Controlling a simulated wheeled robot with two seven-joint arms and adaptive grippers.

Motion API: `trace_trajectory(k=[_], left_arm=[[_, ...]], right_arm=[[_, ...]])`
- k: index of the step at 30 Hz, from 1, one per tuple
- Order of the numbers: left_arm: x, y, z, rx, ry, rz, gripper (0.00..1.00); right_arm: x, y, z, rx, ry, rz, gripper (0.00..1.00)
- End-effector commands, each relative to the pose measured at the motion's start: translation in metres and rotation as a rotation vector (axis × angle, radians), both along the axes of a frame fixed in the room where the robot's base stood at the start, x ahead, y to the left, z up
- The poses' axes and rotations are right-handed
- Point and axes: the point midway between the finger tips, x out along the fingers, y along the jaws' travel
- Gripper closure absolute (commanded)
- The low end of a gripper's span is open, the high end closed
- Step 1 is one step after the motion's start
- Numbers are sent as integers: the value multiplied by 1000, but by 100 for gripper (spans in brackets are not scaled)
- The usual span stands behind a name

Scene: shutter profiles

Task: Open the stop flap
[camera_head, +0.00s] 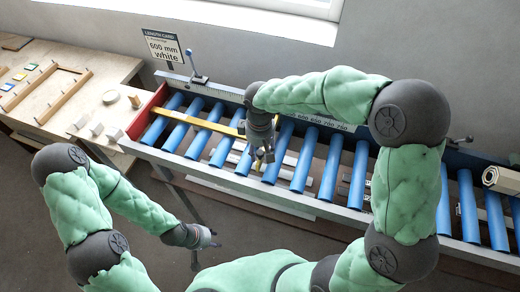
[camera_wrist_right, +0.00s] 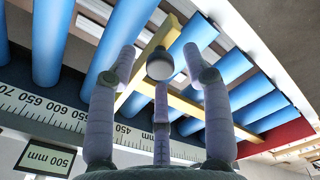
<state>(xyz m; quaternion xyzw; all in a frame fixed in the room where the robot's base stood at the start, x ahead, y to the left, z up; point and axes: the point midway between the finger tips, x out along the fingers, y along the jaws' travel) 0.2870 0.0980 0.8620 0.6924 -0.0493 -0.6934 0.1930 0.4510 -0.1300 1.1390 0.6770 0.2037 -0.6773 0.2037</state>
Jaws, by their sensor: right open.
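A yellow bar (camera_head: 210,123) runs along the blue rollers of the conveyor near its red left end. A second yellow piece crosses it at an angle, and both show in the right wrist view (camera_wrist_right: 205,108). I cannot tell for sure which part is the stop flap. My right gripper (camera_head: 264,155) hangs over the rollers by the right end of the yellow bar. In the right wrist view its fingers (camera_wrist_right: 160,62) are spread and empty, with the yellow pieces behind them. My left gripper (camera_head: 206,240) is low in front of the conveyor, away from it; its fingers are too small to judge.
A wooden table (camera_head: 60,100) with small parts is at the left. A pale profile (camera_head: 502,180) lies at the far right.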

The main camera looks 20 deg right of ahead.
Motion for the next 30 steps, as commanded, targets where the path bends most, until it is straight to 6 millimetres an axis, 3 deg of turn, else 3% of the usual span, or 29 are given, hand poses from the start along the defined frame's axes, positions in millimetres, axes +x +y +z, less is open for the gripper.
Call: trace_trajectory(k=[9, 14, 15, 23, 30], left_arm=[[0, 0, 0, 0, 0, 0, 60], [0, 0, 0, 0, 0, 0, 60], [0, 0, 0, 0, 0, 0, 60], [0, 0, 2, 0, 0, 0, 60], [0, 0, 22, 0, 0, 0, 60]], right_arm=[[0, 0, -2, 0, 0, 0, 53], [0, 0, -2, 0, 0, 0, 98], [0, 0, -2, 0, 0, 0, 100], [0, 0, 0, 2, 4, -1, 100], [1, -1, 14, 25, 47, -4, 100]])
